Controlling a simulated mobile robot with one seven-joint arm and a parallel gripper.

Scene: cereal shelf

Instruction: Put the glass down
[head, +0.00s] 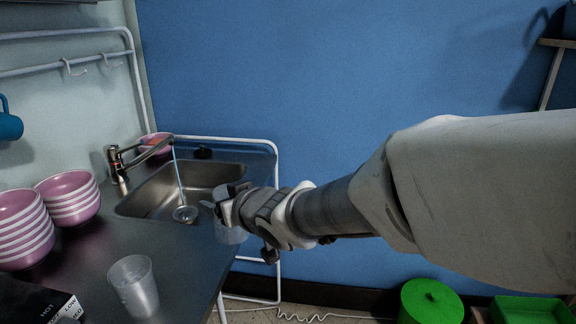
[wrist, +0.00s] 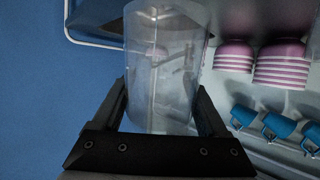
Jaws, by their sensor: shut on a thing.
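My gripper (head: 228,205) is shut on a clear glass (head: 230,235) near the front right of the sink. The glass is partly hidden behind my gripper in the head view. In the wrist view the glass (wrist: 165,60) fills the space between the two fingers of my gripper (wrist: 163,112) and is see-through and looks empty. The head view does not clearly show whether its base touches the counter. A second clear glass (head: 134,287) stands upright on the dark counter (head: 185,265) at the lower left.
A steel sink (head: 150,203) with a tap (head: 125,160) and running water lies behind my gripper. Stacks of pink bowls (head: 70,197) stand on the left. A white rail (head: 278,200) edges the counter's right side. Bare counter lies between the sink and the second glass.

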